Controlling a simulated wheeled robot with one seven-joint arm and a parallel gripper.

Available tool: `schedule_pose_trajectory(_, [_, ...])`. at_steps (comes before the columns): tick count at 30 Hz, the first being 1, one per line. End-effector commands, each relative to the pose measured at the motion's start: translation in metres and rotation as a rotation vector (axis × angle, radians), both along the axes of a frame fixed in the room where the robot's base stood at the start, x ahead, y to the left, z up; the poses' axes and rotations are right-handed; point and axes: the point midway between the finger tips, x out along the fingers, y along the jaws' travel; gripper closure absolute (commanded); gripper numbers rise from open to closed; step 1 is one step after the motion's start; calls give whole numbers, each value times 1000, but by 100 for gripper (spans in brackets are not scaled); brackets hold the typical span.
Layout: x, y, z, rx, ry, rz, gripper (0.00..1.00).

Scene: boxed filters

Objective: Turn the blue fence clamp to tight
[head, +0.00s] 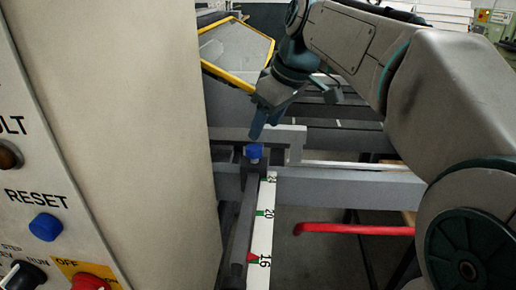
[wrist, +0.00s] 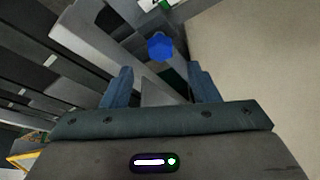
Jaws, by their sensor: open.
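The blue fence clamp (head: 254,152) is a small faceted knob on top of a dark bracket at the upper end of the scale. In the wrist view the same clamp (wrist: 159,46) lies beyond my fingertips, roughly centred between them. My gripper (head: 257,131) hangs just above the clamp, pointing down. In the wrist view my gripper (wrist: 160,80) shows its two blue fingers apart with nothing between them. They look apart from the clamp. No mark showing tight or loose can be made out on the clamp.
A white scale (head: 261,230) with numbers and green marks runs forward beside a dark bar (head: 242,235). A grey fence (head: 285,139) and rail stand behind and right. A red bar (head: 355,229) sticks out at right. A control panel (head: 60,180) with buttons closes off the left.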

Motion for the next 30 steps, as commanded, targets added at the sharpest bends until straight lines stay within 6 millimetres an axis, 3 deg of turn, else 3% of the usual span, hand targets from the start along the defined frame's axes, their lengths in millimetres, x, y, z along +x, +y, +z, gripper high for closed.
schedule_pose_trajectory(3, [5,8,-26,0,3,1,46])
schedule_pose_trajectory(9, [13,16,-52,0,2,1,46])
schedule_pose_trajectory(22, [16,19,-60,0,0,-1,46])
schedule_pose_trajectory(23, [16,19,-60,0,0,-1,48])
schedule_pose_trajectory(27, [16,19,-60,0,0,-1,87])
schedule_pose_trajectory(30, [16,19,-60,0,0,-1,90])
